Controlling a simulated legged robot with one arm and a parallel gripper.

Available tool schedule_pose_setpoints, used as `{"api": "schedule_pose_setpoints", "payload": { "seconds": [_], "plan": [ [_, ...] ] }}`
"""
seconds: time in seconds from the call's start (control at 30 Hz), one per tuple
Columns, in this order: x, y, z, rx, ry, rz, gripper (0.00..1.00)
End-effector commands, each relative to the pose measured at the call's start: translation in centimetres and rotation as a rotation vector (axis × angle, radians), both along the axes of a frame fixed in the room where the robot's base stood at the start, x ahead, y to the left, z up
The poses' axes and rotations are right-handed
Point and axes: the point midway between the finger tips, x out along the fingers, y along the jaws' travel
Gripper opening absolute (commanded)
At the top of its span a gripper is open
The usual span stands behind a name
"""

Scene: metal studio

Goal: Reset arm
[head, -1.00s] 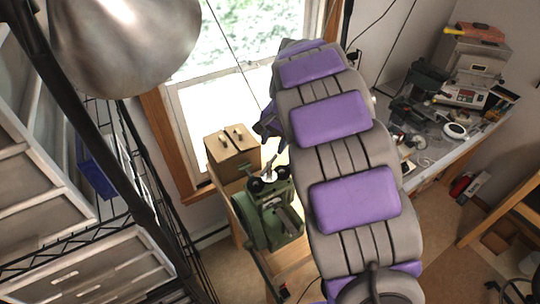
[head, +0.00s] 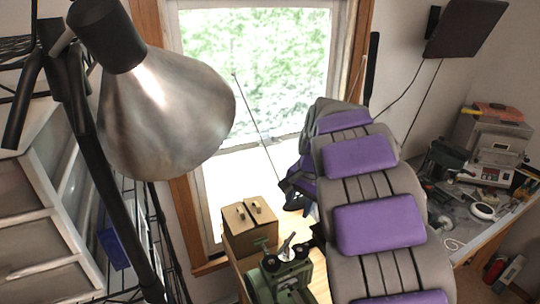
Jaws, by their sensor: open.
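My grey arm with purple pads rises from the bottom right of the head view toward the window. At its far end it bends down, out of sight behind itself. What looks like my gripper (head: 293,190), dark and purple, shows only in part at the left side of the arm, in front of the window sill. It is open, and I see nothing held in it. Most of it is hidden by the arm.
A metal lamp shade (head: 165,100) hangs close at the upper left, beside shelves with drawers (head: 30,210). A wooden box (head: 248,228) and a green machine (head: 283,275) stand below the window (head: 250,70). A cluttered workbench (head: 470,240) is at the right.

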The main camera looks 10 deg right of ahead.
Motion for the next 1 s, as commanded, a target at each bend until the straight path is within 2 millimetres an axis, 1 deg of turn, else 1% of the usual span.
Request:
{"api": "schedule_pose_setpoints", "payload": {
  "seconds": [0.07,0.17,0.27,0.3,0.47,0.5,0.67,0.8,0.9,1.0],
  "plan": [
    [-0.8,0.0,-0.6,-0.008,0.004,0.008,0.48],
    [-3.2,0.0,-1.7,-0.023,0.012,0.033,0.48],
    [-6.9,0.0,-3.7,-0.045,0.030,0.078,0.48],
    [-8.5,0.0,-4.6,-0.053,0.042,0.099,0.48],
    [-15.1,0.4,-8.3,-0.077,0.081,0.202,0.48],
    [-16.8,0.5,-9.4,-0.082,0.092,0.233,0.48],
    [-23.6,1.1,-13.9,-0.095,0.133,0.367,0.48],
    [-29.4,1.6,-18.1,-0.105,0.165,0.504,0.48],
    [-33.1,1.8,-21.0,-0.112,0.186,0.601,0.48],
    [-36.0,1.9,-23.3,-0.117,0.203,0.681,0.48]
  ]
}}
